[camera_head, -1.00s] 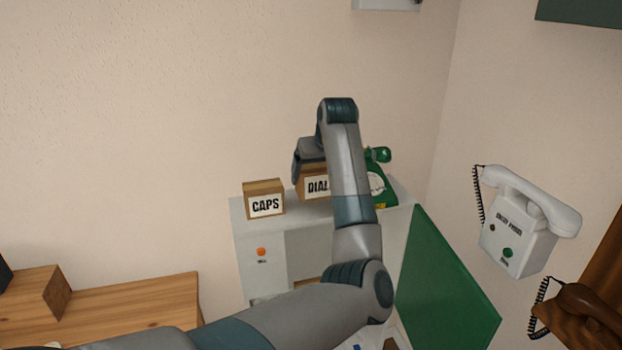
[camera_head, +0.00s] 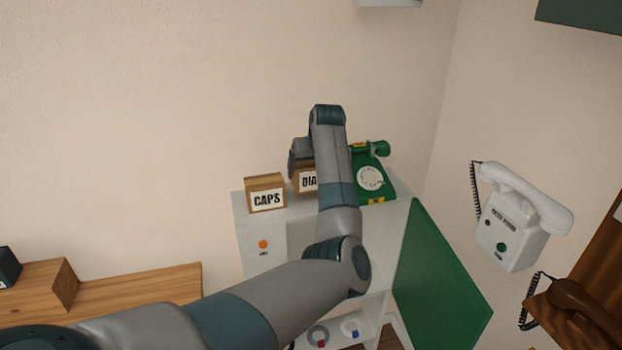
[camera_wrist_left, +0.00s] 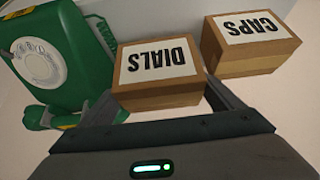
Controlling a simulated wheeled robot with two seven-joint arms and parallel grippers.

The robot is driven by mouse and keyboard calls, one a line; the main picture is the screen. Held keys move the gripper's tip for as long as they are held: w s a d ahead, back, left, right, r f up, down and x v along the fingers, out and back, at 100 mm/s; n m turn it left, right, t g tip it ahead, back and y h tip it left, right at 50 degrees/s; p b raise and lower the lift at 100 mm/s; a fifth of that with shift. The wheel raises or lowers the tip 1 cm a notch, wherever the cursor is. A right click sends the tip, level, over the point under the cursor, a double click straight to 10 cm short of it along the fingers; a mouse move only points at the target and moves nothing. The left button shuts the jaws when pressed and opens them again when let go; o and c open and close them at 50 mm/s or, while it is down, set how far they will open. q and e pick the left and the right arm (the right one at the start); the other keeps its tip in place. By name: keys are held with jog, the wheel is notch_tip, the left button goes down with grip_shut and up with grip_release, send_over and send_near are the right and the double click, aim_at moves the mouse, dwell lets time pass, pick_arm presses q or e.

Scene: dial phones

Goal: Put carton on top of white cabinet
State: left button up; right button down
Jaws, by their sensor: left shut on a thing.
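The DIALS carton (camera_head: 308,182), a small brown box with a white label, is at the top of the white cabinet (camera_head: 265,232), partly hidden behind my left arm. My left gripper (camera_head: 305,160) is shut on it from behind. In the left wrist view the DIALS carton (camera_wrist_left: 158,72) sits between the two fingers of my left gripper (camera_wrist_left: 165,105). I cannot tell whether its base touches the cabinet top. A second carton marked CAPS (camera_head: 266,196) stands on the cabinet just left of it. My right gripper is not in view.
A green dial phone (camera_head: 370,182) stands on the cabinet right of the DIALS carton. The cabinet's green door (camera_head: 440,270) hangs open to the right. A white wall phone (camera_head: 515,220) and a brown phone (camera_head: 585,305) are further right. A wooden bench (camera_head: 140,300) is at left.

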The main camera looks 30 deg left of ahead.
aim_at(311, 178)
pick_arm(q)
notch_tip(311, 178, down, 3)
jog(key=shift+d+r+p, duration=0.1)
jog(key=shift+p, duration=1.2)
jog(key=shift+w+a+f, duration=0.1)
jog(key=shift+a+f, duration=0.15)
jog(key=shift+f, duration=0.2)
jog(key=shift+f, duration=0.1)
jog(key=o, duration=1.2)
jog(key=shift+c, duration=0.2)
jog(key=b+v, duration=0.4)
jog(key=v, duration=0.8)
